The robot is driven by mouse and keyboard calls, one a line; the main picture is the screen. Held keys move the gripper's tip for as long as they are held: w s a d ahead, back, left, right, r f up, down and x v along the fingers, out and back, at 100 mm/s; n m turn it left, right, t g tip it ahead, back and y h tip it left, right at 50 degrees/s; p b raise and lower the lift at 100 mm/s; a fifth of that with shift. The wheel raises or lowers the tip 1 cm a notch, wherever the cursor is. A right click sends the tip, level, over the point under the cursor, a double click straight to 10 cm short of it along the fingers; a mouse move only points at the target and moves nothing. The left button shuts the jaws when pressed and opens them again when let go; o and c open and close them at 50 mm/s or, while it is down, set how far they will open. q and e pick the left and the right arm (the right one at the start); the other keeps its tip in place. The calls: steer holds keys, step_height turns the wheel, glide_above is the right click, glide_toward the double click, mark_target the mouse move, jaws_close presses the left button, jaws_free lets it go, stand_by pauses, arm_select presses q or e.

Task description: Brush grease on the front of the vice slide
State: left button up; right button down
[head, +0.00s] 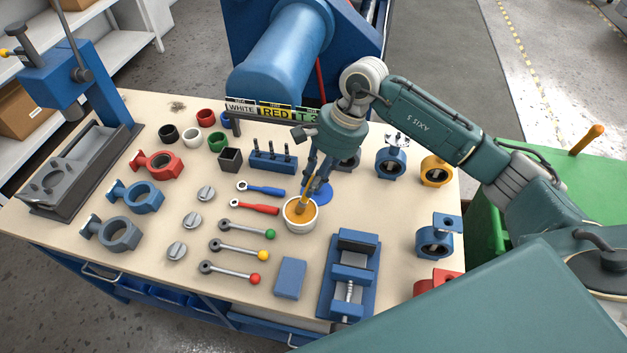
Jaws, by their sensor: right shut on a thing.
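The vice (349,278) is blue with grey metal parts and a screw, and stands at the front right of the bench. Its slide shows between the blue blocks. A white pot (301,215) of orange-yellow grease stands behind and left of the vice. My right gripper (312,186) points down over the pot and is shut on a brush (303,208). The brush's lower end is in the pot, at the grease; its bristles are hard to make out. My left gripper is not in view.
Lever handles (240,250) lie left of the pot, with a blue block (290,278) in front. Valve bodies (434,242) line the right edge. A label rack (268,110) stands behind. An arbor press (75,120) stands at the left.

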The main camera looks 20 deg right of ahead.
steer(key=shift+s+f+b, duration=0.1)
steer(key=shift+f+b, duration=0.1)
steer(key=shift+b, duration=0.25)
stand_by(1.4)
steer(key=shift+r, duration=0.15)
steer(key=shift+r+p, duration=0.45)
steer(key=shift+r, duration=0.45)
steer(key=shift+r+p, duration=0.9)
steer(key=shift+r, duration=1.7)
